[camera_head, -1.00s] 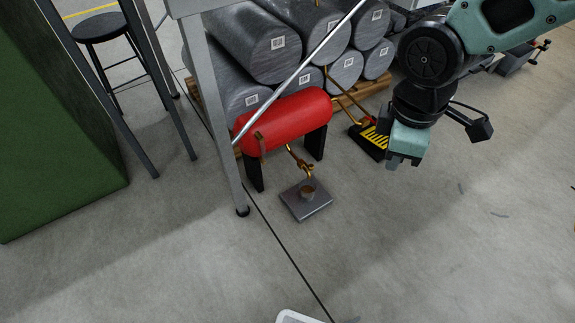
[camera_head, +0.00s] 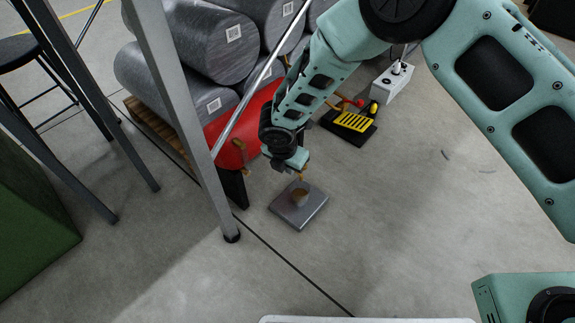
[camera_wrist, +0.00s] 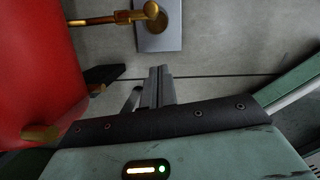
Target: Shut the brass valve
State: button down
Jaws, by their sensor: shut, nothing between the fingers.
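The brass valve (camera_wrist: 122,17) sticks out from the side of the red tank (camera_wrist: 38,65) and ends in a rounded brass piece over a grey plate (camera_wrist: 160,40). In the head view only a bit of brass (camera_head: 302,174) shows beside my gripper (camera_head: 290,162); my arm hides the rest. My gripper (camera_wrist: 160,72) is shut and empty. In the wrist view its fingertips lie a little below the brass end piece, with a gap in the picture between them. I cannot tell how far the valve is turned.
A table leg (camera_head: 190,130) and diagonal bar stand close left of my arm. Grey cylinders (camera_head: 205,40) lie behind the red tank. Open floor (camera_head: 410,230) lies right of the plate.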

jog(key=w+d+f+b, duration=0.2)
jog(key=w+f+b, duration=0.2)
jog(key=f, duration=0.2)
jog(key=shift+w+d, duration=0.35)
jog(key=shift+w+d+n+p, duration=0.1)
jog(key=shift+d+n+p, duration=0.1)
jog(key=shift+n+p, duration=0.25)
